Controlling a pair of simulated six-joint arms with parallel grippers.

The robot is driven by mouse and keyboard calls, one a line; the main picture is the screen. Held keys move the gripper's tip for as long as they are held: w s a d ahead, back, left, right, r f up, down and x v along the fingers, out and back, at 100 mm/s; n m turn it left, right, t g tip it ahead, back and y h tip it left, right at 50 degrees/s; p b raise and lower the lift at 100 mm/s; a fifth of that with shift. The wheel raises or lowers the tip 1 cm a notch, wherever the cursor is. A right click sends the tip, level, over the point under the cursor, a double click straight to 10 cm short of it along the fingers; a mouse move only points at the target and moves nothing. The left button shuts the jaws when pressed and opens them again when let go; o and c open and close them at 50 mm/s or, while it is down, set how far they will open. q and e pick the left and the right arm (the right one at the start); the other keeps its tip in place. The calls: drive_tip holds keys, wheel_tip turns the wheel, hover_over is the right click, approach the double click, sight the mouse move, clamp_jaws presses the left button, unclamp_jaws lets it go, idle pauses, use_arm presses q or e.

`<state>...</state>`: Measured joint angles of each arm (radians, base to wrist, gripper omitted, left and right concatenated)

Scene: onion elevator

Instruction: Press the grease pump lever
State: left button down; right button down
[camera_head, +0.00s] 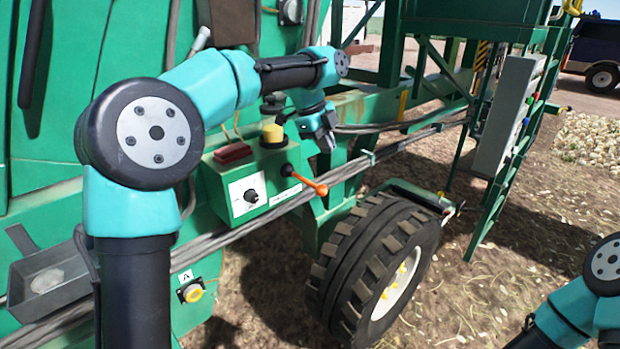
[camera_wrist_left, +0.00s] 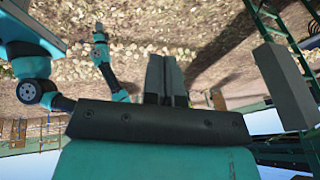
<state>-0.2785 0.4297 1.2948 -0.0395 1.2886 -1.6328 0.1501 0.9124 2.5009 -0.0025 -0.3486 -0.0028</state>
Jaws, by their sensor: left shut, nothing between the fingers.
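The grease pump lever (camera_head: 305,180) is a thin rod with an orange grip. It comes out of the right side of a green control box (camera_head: 238,200) and slants down to the right. My left gripper (camera_head: 328,144) is above and to the right of the lever, pointing down and apart from it. In the left wrist view its two fingers (camera_wrist_left: 165,70) are together with nothing between them. The lever cannot be made out in that view. My right arm enters the head view at the lower right, its gripper outside the picture. A small arm end in the wrist view is too small to read.
A yellow-capped black fitting (camera_head: 272,134) and a red block (camera_head: 232,153) sit on the box. A large tyre (camera_head: 375,265) stands below right. A grey panel (camera_head: 507,115) and ladder are farther right. Open ground lies beyond the tyre.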

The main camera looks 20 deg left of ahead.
sight(320, 185)
use_arm(q)
drive_tip(key=s+a+r+m, duration=0.1)
drive_tip(key=s+a+r, duration=0.1)
drive_tip(key=a+r, duration=0.2)
drive_tip(key=shift+a+m+g+y, duration=0.3)
drive_tip(key=shift+a+g+y, duration=0.1)
drive_tip(key=shift+a, duration=0.3)
drive_tip(key=shift+s, duration=0.1)
drive_tip(key=x, duration=1.4)
